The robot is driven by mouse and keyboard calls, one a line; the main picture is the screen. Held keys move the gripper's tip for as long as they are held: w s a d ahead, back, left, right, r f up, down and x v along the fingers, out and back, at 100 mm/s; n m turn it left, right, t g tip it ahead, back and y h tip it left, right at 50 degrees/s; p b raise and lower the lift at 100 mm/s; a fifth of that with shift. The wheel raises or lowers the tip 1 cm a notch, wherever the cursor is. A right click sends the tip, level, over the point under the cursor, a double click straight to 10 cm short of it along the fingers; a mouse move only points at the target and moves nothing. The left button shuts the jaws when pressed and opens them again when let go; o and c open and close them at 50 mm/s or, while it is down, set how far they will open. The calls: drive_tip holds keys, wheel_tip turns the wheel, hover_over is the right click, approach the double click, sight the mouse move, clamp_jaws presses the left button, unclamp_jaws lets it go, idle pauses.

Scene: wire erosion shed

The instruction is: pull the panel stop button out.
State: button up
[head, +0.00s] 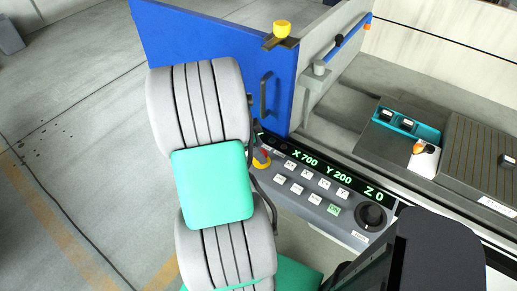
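The control panel (300,197) is a grey sloped console with a green readout of X 700, Y 200, Z 0. I cannot tell whether the button is in or out. My arm, with grey ribbed and teal links, crosses in front of the panel's left side. My gripper does not show; I cannot see what it touches.
A blue door (215,45) with a handle stands behind the panel. The panel also has several small keys, a green key (334,209) and a black knob (371,215). A teal tray (405,125) lies on the bed at right. The floor at left is clear.

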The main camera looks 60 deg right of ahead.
drive_tip(key=v, duration=0.7)
drive_tip(key=shift+r, duration=0.35)
drive_tip(key=shift+w+a, duration=0.15)
